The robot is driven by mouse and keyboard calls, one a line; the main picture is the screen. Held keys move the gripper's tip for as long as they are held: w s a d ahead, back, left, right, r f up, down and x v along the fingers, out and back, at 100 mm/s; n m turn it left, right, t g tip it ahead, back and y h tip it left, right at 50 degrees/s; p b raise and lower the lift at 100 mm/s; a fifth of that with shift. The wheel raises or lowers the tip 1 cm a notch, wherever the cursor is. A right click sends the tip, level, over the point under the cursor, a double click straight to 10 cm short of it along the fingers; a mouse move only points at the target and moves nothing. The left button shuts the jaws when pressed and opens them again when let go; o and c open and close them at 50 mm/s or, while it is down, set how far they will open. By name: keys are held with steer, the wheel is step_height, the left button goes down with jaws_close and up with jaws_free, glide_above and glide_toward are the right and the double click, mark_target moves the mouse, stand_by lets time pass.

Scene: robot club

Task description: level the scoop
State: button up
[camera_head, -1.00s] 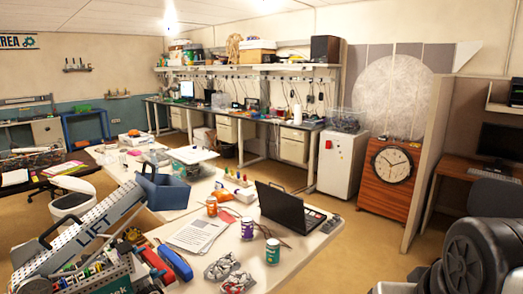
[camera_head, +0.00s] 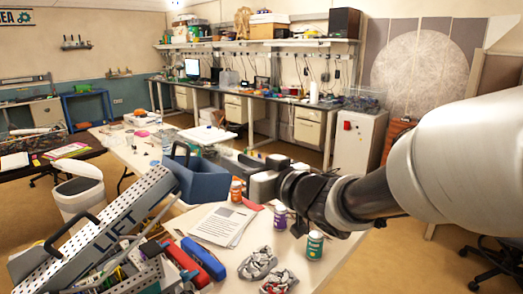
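I cannot make out a scoop in the head view. My arm reaches in from the right edge over the white table (camera_head: 215,272). My gripper (camera_head: 254,176) is above the table, to the right of the blue bin (camera_head: 202,186), pointing away from me and to the left. Its fingers are small and partly hidden by its own body, so I cannot tell whether they are open or hold anything. The arm hides the laptop's place on the table.
Orange (camera_head: 236,190), purple (camera_head: 280,217) and green (camera_head: 314,245) jars stand below and near the arm. Printed sheets (camera_head: 222,225) lie left of them. A perforated frame marked LIFT (camera_head: 115,225) and tools crowd the front left. A workbench (camera_head: 270,100) lines the back wall.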

steer(key=n+g+y, duration=0.1)
steer(key=y, duration=0.1)
glide_toward(186, 147)
steer(key=x, duration=1.2)
steer(key=shift+w+a+f, duration=0.15)
steer(key=shift+w, duration=0.3)
steer(key=shift+c, duration=0.3)
jaws_close()
